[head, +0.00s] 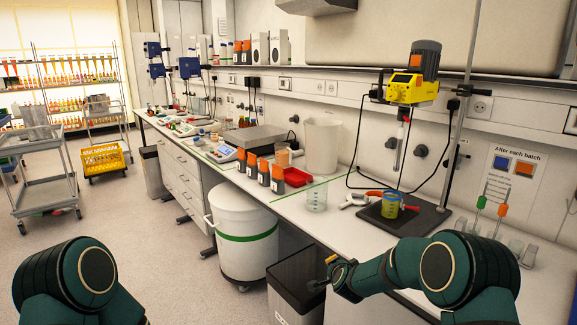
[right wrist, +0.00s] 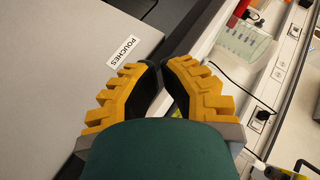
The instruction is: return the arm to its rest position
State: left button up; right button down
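My right arm (head: 440,265) comes in from the lower right and is bent, with its forearm reaching left along the front of the bench. My right gripper (head: 323,272) is small in the head view, beside the dark bin in front of the bench. In the right wrist view its yellow fingers (right wrist: 163,76) with black pads lean together, their tips almost meeting, with nothing seen between them. My left arm (head: 75,280) shows at the lower left; its gripper is out of the picture.
The dark bin (head: 296,280) stands close to my right gripper. A grey surface labelled POUCHES (right wrist: 105,45) lies left of the fingers. A white drum (head: 243,240) stands left.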

jog(key=s+a+f+n+g+y, duration=0.1)
jog(key=s+f+n+g, duration=0.2)
jog(key=s+f, duration=0.55)
jog(key=s+a+f+n+g+y, duration=0.15)
jog(key=s+f, duration=0.35)
jog(key=s, duration=0.6)
jog(key=s+a+f+n+g, duration=0.1)
jog(key=s+n+g, duration=0.2)
jog(key=s, duration=0.8)
jog(key=s+f+n+g, duration=0.2)
jog(key=s+n+g, duration=0.1)
jog(key=s, duration=0.8)
jog(key=shift+a+y, duration=0.35)
jog(key=shift+y, duration=0.1)
